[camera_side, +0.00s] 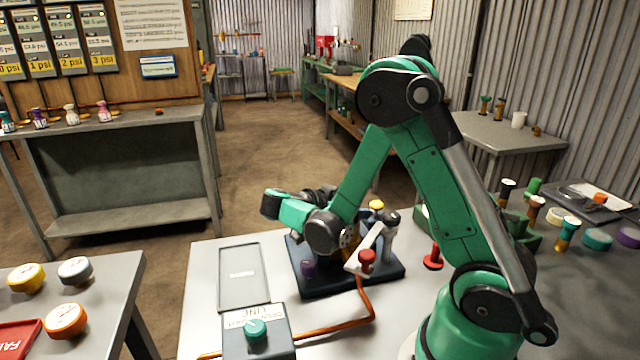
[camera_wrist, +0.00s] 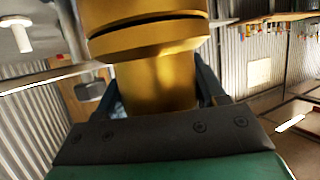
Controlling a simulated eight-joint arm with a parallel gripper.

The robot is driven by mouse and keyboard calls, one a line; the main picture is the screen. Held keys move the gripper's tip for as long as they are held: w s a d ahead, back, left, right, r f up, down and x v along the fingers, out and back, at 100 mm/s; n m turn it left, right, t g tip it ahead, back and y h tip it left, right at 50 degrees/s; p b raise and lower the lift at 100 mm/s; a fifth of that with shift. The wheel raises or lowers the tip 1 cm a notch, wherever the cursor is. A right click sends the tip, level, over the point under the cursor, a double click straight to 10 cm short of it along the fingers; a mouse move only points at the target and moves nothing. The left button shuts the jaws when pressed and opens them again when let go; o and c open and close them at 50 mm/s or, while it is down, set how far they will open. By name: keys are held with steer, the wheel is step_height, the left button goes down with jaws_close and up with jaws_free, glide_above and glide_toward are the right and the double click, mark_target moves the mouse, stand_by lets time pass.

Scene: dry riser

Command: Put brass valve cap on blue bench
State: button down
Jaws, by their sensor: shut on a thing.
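My gripper (camera_wrist: 158,92) is shut on a brass valve cap (camera_wrist: 150,50), which fills the upper middle of the wrist view between the two dark fingers. The cap has a wide ringed part and a narrower body. In the side view my gripper (camera_side: 310,197) is raised over the back left of a dark blue base plate (camera_side: 400,268). The cap in the jaws cannot be made out there. No bench is clearly blue in the side view; the near worktop (camera_side: 205,262) is grey.
A grey tray (camera_side: 243,277) and a box with a green knob (camera_side: 255,328) stand on the near worktop. A red-topped valve (camera_side: 367,258) stands on the base plate. Several caps lie on a table (camera_side: 110,285) at left. Coloured fittings crowd the right side.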

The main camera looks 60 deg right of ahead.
steer(key=shift+c, duration=0.4)
jaws_free()
steer(key=shift+f, duration=0.1)
steer(key=shift+f, duration=0.1)
